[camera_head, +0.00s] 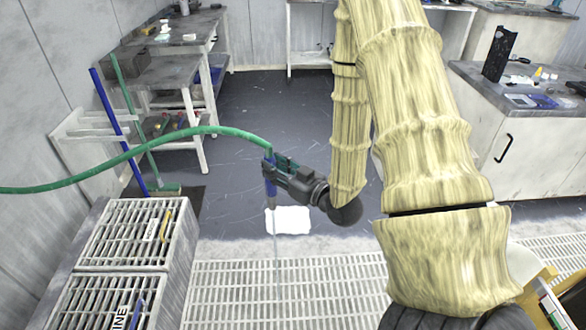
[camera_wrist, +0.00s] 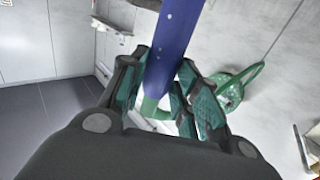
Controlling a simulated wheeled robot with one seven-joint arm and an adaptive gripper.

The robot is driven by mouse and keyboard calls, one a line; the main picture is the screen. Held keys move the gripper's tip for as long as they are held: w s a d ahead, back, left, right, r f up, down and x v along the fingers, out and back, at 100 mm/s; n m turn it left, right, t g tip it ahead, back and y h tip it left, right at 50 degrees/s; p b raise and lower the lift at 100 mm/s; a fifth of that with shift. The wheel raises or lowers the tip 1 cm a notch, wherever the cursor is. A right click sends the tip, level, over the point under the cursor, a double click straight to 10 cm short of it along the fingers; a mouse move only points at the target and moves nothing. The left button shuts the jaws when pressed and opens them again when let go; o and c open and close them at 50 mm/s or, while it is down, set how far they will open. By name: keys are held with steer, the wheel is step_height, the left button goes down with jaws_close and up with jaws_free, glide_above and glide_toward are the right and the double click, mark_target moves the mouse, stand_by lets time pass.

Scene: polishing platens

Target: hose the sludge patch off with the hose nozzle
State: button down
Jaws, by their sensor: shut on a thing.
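My gripper (camera_head: 279,174) is shut on the blue hose nozzle (camera_head: 270,188), which points down above the floor. The green hose (camera_head: 140,152) runs from the nozzle's top to the left edge. A thin pale stream drops from the nozzle tip towards the floor grating. In the wrist view, the blue nozzle (camera_wrist: 174,42) stands between the fingers of my gripper (camera_wrist: 165,88).
A pale floor grating (camera_head: 235,290) spans the front. Slatted bins (camera_head: 125,233) stand at the left, near a blue pole (camera_head: 117,130) in a wall rack. A shelved bench (camera_head: 165,72) is at the back left. A white cabinet (camera_head: 535,145) bounds the right. Dark floor between is open.

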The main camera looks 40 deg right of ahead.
steer(key=w+a+r+p, duration=0.25)
steer(key=w+a, duration=0.45)
steer(key=a, duration=0.6)
steer(key=w+a+r+p, duration=0.2)
steer(key=w+a+r, duration=0.3)
steer(key=a, duration=0.8)
steer(key=w+a+r+p, duration=0.25)
steer(key=w+a, duration=0.55)
steer(key=a, duration=0.4)
steer(key=s+a+r+p, duration=0.2)
steer(key=s+a+r, duration=0.2)
steer(key=s+a, duration=0.4)
steer(key=s+a+r+p, duration=0.3)
steer(key=s+a, duration=0.5)
steer(key=a, duration=0.8)
steer(key=shift+s+a+r+p, duration=0.15)
steer(key=shift+a+r+p, duration=0.2)
steer(key=shift+r, duration=0.25)
